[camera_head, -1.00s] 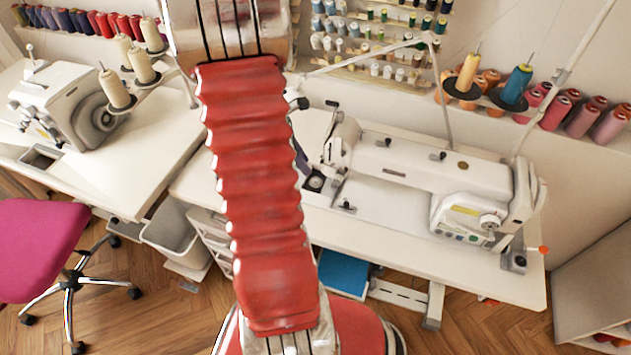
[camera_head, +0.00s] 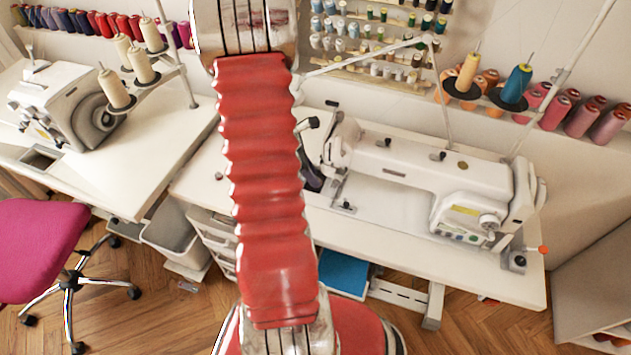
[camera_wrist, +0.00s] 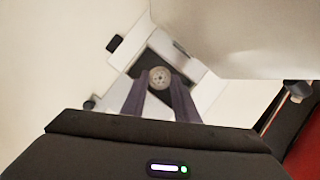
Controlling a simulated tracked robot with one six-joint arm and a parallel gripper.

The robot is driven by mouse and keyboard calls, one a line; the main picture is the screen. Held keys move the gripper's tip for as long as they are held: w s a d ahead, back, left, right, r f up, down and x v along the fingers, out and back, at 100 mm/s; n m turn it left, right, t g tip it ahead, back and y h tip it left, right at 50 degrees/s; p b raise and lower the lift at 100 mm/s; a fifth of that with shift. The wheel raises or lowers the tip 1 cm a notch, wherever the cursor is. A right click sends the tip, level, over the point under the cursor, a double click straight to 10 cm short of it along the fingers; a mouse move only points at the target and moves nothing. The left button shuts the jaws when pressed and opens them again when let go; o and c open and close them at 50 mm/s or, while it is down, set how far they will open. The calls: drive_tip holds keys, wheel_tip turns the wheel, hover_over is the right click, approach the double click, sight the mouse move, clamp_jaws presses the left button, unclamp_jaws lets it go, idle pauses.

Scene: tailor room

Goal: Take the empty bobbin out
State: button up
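The bobbin (camera_wrist: 159,78) is a small round silvery disc with holes, in the dark square opening of the sewing machine's bed in the wrist view. My gripper (camera_wrist: 159,89) has two dark fingers with a gap between them. Their tips are at the near left and right edges of the bobbin. I cannot tell whether they touch it. In the head view, the white sewing machine (camera_head: 420,175) stands on its table. A dark part of my gripper shows beside the machine's needle end, mostly hidden by my red arm. The bobbin is hidden there.
The machine's head (camera_wrist: 235,35) overhangs the opening at the upper right of the wrist view. A second machine (camera_head: 70,105) stands on the left table. Thread spools (camera_head: 515,84) on a stand are behind. The white tabletop (camera_head: 455,262) in front is clear.

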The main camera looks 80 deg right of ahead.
drive_tip(key=shift+s+f, duration=0.15)
drive_tip(key=shift+f, duration=0.25)
drive_tip(key=shift+c, duration=0.2)
clamp_jaws()
